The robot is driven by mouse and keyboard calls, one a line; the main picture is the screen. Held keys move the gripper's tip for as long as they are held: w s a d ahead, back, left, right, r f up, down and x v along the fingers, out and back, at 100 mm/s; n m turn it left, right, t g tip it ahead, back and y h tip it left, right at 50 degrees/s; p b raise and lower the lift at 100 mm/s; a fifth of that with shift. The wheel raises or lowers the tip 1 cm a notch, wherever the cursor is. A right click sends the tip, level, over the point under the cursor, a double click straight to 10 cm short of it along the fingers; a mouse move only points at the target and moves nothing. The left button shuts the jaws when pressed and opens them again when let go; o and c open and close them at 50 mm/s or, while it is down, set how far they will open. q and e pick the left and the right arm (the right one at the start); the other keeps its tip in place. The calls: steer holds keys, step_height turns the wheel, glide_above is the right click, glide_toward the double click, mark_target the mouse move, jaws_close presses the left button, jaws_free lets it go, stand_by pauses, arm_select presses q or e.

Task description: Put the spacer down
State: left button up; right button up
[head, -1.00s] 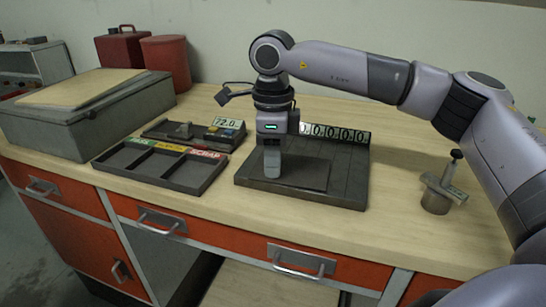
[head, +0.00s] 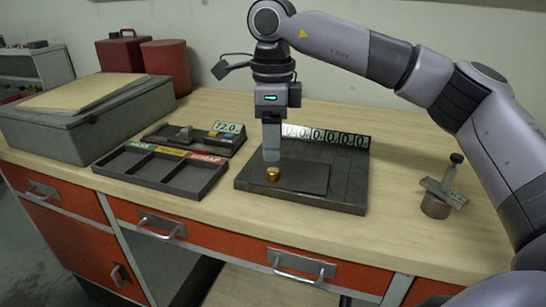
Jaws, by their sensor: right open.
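The spacer (head: 272,174), a small brass-coloured cylinder, stands upright on the dark plate (head: 345,200) near its front left part. My right gripper (head: 271,154) is just above and behind the spacer, pointing down. It is open, and the spacer appears free of it; the exact gap is hard to judge from this angle. Behind the gripper, a row of number labels (head: 340,138) runs along the plate's back edge and is partly hidden by it. My left gripper is not in view.
A three-compartment tray (head: 160,172) with coloured labels lies to the left. Behind it is a gauge block with a display (head: 227,127). A grey box (head: 90,115) stands at the far left. A metal stand (head: 436,205) is at the right. Bench between plate and stand is clear.

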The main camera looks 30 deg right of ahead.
mark_target(273, 170)
step_height(273, 170, up, 7)
steer(key=shift+f, duration=0.2)
stand_by(0.6)
